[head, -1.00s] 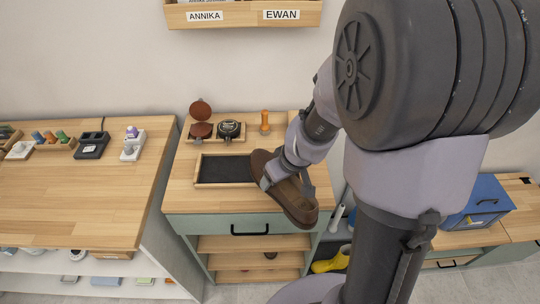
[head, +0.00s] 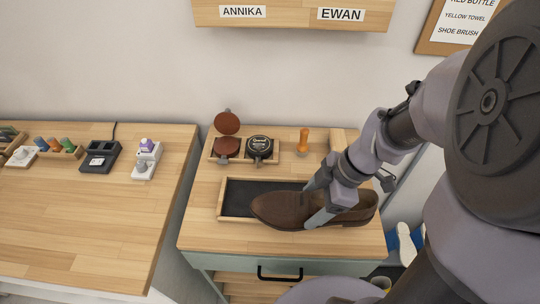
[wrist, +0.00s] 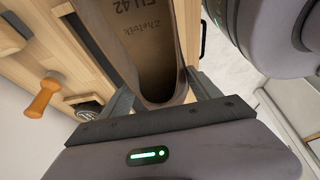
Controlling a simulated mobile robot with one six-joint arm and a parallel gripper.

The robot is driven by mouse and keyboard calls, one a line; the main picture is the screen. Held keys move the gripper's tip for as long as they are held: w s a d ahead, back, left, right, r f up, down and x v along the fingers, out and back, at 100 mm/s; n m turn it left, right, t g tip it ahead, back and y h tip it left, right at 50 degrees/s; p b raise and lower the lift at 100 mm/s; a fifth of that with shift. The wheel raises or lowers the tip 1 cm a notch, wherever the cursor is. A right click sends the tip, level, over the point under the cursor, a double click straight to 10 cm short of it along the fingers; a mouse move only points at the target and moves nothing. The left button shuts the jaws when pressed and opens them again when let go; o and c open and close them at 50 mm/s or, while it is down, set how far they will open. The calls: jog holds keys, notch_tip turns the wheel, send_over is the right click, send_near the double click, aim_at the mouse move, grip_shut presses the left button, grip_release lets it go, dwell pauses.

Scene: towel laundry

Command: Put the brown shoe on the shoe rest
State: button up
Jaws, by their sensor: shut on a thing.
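The brown shoe (head: 282,210) is in my gripper (head: 318,200), which is shut across its middle from both sides. The shoe lies lengthwise, toe to the left and heel to the right. In the wrist view the shoe (wrist: 150,75) shows its open inside with "EU 42" lettering, between the two fingers. The shoe rest appears to be the shallow wood-framed tray with a dark mat (head: 240,192) on the cabinet top. The toe overlaps the tray's right front part in the picture; the heel is right of it. I cannot tell whether the shoe touches the tray.
Behind the tray, a wooden holder has round tins (head: 259,148), and an orange-handled tool (head: 303,141) stands beside it. A separate wooden table (head: 90,215) on the left holds small devices. A gap separates it from the cabinet. A name-labelled shelf (head: 290,14) hangs above.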

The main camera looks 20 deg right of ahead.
aim_at(282, 192)
jog(key=w+a, duration=0.1)
jog(key=w, duration=0.1)
jog(key=w+a, duration=0.2)
jog(key=w, duration=0.1)
jog(key=w+a+f+b, duration=0.1)
jog(key=w+a, duration=0.1)
jog(key=shift+w, duration=0.15)
notch_tip(282, 192, down, 4)
jog(key=shift+r+b, duration=0.15)
jog(key=shift+b, duration=0.95)
jog(key=shift+r, duration=0.2)
jog(key=shift+w+f, duration=0.1)
jog(key=o, duration=2)
